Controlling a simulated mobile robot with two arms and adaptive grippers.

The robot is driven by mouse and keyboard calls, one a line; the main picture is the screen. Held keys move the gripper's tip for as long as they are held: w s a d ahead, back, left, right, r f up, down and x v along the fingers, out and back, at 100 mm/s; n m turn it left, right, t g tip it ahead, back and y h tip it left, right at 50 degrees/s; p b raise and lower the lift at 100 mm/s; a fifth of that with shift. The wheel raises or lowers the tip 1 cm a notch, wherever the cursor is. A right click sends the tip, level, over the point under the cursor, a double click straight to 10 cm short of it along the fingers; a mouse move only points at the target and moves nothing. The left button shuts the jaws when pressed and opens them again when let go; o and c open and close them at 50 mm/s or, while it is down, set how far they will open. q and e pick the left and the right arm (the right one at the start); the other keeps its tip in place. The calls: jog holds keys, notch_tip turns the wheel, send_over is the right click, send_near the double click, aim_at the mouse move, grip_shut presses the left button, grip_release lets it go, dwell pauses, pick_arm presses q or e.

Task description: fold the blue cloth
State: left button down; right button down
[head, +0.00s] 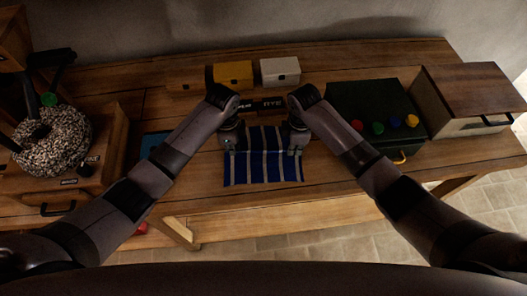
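The blue cloth (263,167) with pale stripes lies on the wooden table in the middle of the head view. Its near edge lies close to the table's front edge. My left gripper (230,146) points down at the cloth's left edge. My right gripper (296,148) points down at the cloth's right edge. The fingertips are small and dark, so I cannot tell whether either gripper is open or shut, or whether it touches the cloth. The cloth's far part is partly hidden between the wrists.
Behind the cloth stand a dark block marked RYE (272,104), a yellow box (233,73) and a white box (280,71). A dark green case (372,98) with coloured knobs stands right, beside a wooden-lidded box (470,88). A speckled round object (52,143) sits left.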

dwell(0.7)
